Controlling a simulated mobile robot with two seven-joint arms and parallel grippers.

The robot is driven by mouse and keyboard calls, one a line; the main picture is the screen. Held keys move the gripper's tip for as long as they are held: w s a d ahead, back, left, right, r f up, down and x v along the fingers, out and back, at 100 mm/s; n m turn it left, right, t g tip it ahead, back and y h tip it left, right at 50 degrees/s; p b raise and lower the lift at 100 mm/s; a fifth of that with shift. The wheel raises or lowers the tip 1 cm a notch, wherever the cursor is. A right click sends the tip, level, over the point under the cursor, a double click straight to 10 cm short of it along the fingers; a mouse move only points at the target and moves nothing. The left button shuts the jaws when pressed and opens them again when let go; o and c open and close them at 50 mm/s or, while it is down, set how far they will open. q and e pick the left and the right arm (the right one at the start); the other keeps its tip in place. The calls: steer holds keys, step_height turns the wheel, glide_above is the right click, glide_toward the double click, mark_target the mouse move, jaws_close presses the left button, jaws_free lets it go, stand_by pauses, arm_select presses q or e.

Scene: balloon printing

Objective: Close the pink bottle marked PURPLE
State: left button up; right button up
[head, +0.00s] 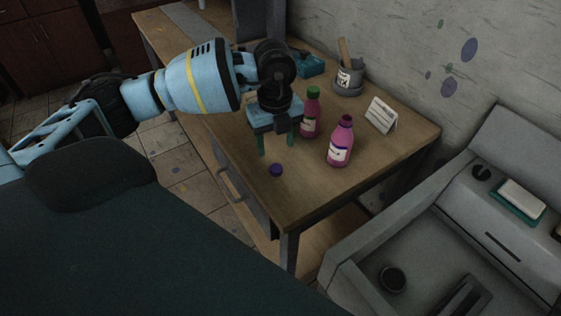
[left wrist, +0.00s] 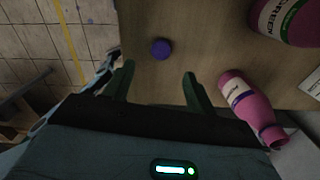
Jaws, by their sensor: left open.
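The pink bottle with a white and purple label (head: 340,142) stands upright and uncapped on the table. Its label is too small to read. It also shows in the left wrist view (left wrist: 252,108), right of my gripper. A small purple cap (head: 276,170) lies on the table, left of the bottle; it shows in the left wrist view (left wrist: 161,48) just beyond and between the green fingertips. My left gripper (head: 277,145) is open and empty, pointing down over the table near the cap. My right gripper is out of view.
Another pink bottle with a green cap (head: 312,112), marked GREEN in the left wrist view (left wrist: 287,22), stands behind the open one. A white card (head: 381,114) and a grey pot (head: 347,82) stand further back. A grey sink (head: 400,235) lies right of the table (head: 310,195).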

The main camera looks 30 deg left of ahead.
mark_target(276, 167)
arm_select(q)
steer(key=shift+f, duration=1.4)
steer(key=shift+w+a+f, duration=0.1)
steer(key=shift+f, duration=2.55)
steer(key=c, duration=1)
steer(key=shift+c, duration=0.3)
steer(key=shift+r, duration=0.1)
